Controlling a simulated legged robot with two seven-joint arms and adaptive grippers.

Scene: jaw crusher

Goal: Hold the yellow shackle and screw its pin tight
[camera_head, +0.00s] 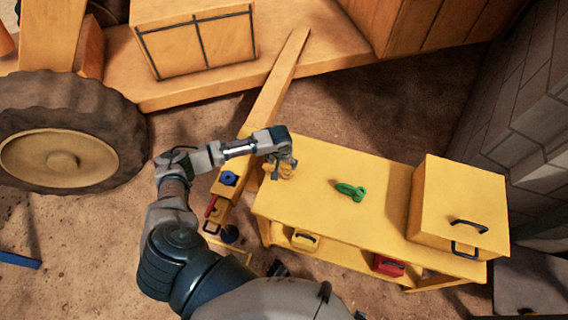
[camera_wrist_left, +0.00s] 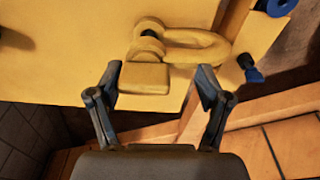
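Whether the pin is tight cannot be told. My right gripper is not in view.
A green shackle (camera_head: 350,191) lies mid-table. A yellow box (camera_head: 460,205) with black handles stands at the right end. A yellow beam (camera_head: 270,95) runs past the left corner, with a blue item (camera_head: 228,178) on it. Yellow and red items (camera_head: 388,265) sit below the tabletop.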

